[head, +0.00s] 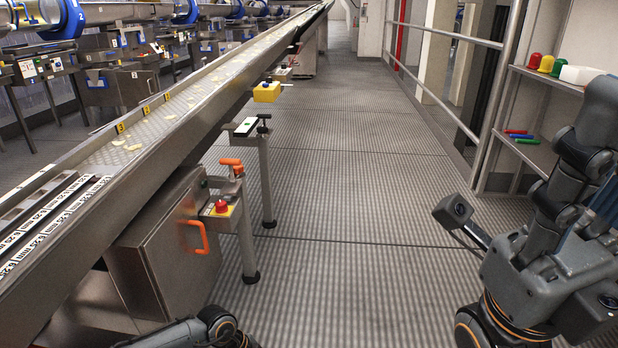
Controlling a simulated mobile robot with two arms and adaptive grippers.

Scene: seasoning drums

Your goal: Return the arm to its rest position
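In the head view, part of my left arm shows at the bottom edge, left of centre, low in front of the conveyor. Its gripper is not visible. My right arm is folded up at the right side of the view, beside the shelf, and runs out past the right edge. No fingertips of the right gripper can be made out. I see no object held by either arm.
A long metal conveyor (176,118) with pale pieces runs along the left. An orange-handled cabinet (165,250) and a red emergency button (221,206) stand beside it. A shelf (545,75) with coloured items and a railing (455,36) are at right. The walkway floor (345,190) is clear.

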